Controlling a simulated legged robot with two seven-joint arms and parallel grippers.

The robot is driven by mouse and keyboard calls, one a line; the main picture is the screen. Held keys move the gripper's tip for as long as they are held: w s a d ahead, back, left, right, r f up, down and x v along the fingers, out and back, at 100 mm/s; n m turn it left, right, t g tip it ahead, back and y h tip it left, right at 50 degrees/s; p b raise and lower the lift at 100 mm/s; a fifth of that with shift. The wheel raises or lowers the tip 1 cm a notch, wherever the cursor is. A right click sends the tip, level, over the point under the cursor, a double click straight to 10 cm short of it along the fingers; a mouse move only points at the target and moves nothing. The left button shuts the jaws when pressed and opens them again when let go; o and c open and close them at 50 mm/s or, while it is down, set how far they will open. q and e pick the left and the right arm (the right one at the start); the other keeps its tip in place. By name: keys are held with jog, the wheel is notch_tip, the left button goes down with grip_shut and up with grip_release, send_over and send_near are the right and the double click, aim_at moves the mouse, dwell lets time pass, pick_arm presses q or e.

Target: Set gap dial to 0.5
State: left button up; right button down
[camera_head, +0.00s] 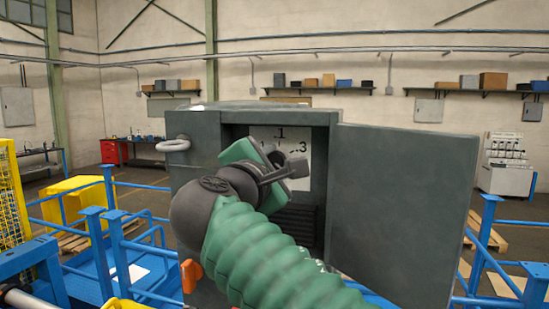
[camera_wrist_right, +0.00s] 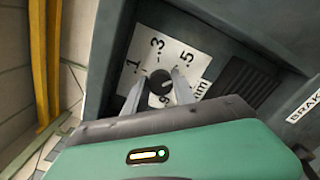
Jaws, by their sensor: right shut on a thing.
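The gap dial (camera_wrist_right: 161,82) is a round black knob on a white plate (camera_wrist_right: 190,60) marked .1, .3, .5 and mm. My right gripper (camera_wrist_right: 157,80) is shut on the knob, one finger on each side of it. The knob's pointer direction is too small to tell. In the head view my right gripper (camera_head: 284,168) reaches into the open grey cabinet (camera_head: 200,124) and hides the knob. Part of the white plate (camera_head: 303,146) shows behind it. My left gripper is not in view.
The cabinet door (camera_head: 402,215) stands open to the right of my right arm. Dark slotted vents (camera_wrist_right: 246,84) are beside the plate inside. Blue railings (camera_head: 110,235) stand at the left.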

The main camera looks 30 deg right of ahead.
jog(key=shift+r+n, duration=0.1)
jog(key=shift+n, duration=0.5)
jog(key=shift+n+p, duration=0.3)
jog(key=c, duration=1.3)
grip_release()
jog(key=shift+c, duration=0.2)
jog(key=shift+o, duration=1.3)
jog(key=shift+w, duration=0.15)
jog(key=shift+o, duration=0.2)
jog(key=shift+w+d+f, duration=0.2)
jog(key=shift+s, duration=0.1)
